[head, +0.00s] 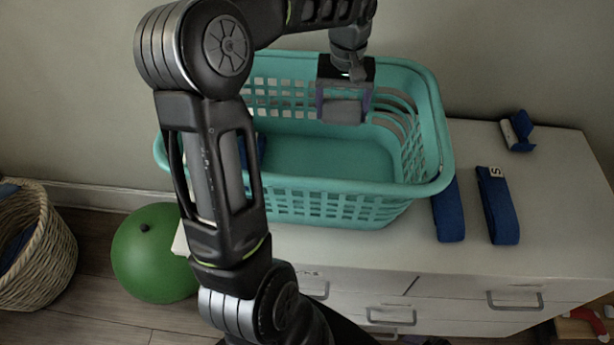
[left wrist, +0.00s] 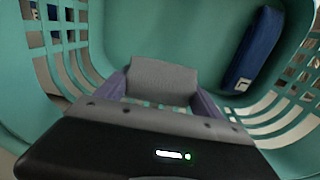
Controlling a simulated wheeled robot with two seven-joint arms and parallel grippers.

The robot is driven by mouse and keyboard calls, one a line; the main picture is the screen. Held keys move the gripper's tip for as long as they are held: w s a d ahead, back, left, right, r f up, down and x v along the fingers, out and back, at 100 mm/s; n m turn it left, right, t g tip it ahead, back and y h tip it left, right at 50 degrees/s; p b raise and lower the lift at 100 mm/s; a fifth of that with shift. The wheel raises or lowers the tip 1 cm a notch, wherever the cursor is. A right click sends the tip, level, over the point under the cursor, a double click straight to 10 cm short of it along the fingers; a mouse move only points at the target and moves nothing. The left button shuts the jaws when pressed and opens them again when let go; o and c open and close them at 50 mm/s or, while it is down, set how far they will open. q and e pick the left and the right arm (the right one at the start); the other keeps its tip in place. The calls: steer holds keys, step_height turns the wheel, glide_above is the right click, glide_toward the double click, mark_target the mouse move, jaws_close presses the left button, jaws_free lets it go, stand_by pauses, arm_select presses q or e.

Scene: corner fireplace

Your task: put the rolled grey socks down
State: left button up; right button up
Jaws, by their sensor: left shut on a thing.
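My left gripper (head: 342,101) is inside the teal laundry basket (head: 330,186), near its back right part. It is shut on the rolled grey socks (head: 342,112), which also show between the fingers in the left wrist view (left wrist: 163,80). The socks are below the basket rim; I cannot tell whether they touch the basket floor. A blue folded item (left wrist: 254,50) lies in the basket, apart from the socks. In the head view my arm partly hides it. My right gripper is not in view.
The basket stands on a white drawer unit (head: 555,220). Blue folded items (head: 498,205) and a blue roll (head: 517,130) lie right of it. A green ball (head: 150,255) and a wicker basket (head: 35,250) are on the floor at left.

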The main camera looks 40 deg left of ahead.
arm_select(q)
step_height(320, 180, down, 6)
steer(key=shift+f+p, duration=0.15)
steer(key=shift+p, duration=0.2)
step_height(320, 180, down, 4)
steer(key=shift+r, duration=0.2)
steer(key=shift+f, duration=0.15)
stand_by(0.3)
steer(key=shift+f+b, duration=0.3)
steer(key=shift+f, duration=0.2)
steer(key=o, duration=1.3)
steer(key=shift+o, duration=0.2)
